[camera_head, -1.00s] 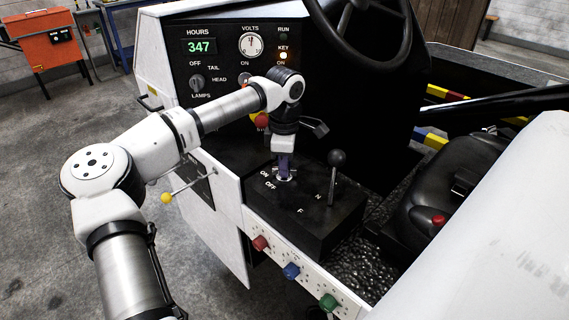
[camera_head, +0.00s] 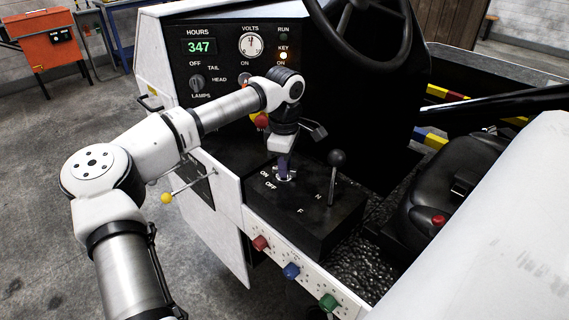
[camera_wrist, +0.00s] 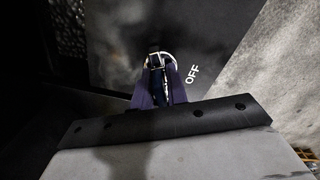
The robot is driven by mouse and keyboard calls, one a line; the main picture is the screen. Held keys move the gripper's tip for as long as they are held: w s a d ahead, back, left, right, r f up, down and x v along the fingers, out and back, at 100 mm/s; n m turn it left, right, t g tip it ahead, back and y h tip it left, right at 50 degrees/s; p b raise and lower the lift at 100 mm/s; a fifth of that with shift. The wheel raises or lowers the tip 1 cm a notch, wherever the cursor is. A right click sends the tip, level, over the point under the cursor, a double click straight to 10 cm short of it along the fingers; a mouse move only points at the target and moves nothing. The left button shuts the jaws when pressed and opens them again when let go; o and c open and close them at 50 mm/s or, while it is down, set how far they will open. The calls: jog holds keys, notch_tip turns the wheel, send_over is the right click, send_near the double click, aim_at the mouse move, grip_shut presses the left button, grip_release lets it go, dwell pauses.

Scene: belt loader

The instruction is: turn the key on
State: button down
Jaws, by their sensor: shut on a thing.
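The key switch (camera_head: 288,179) is on top of the black console, beside ON and OFF labels (camera_head: 268,181). My gripper (camera_head: 283,172) reaches down onto it from above, its purple fingers shut on the key. In the wrist view the key (camera_wrist: 157,63) is a dark piece between the fingertips (camera_wrist: 158,82), with the bright switch ring (camera_wrist: 167,57) around it. The OFF label (camera_wrist: 193,74) shows just right of the fingers. Most of the key is hidden by the fingers, so its exact angle is unclear.
A black-knobbed lever (camera_head: 336,160) stands close right of my gripper, by the N and F marks. The steering wheel (camera_head: 362,28) is above and behind. A red knob (camera_head: 261,121) is near my wrist. A seat (camera_head: 452,190) is at the right.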

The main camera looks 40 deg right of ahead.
jog(key=c, duration=1.4)
grip_release()
jog(key=shift+r, duration=0.1)
notch_tip(320, 180, up, 14)
jog(key=shift+f+b, duration=0.15)
jog(key=shift+b, duration=0.7)
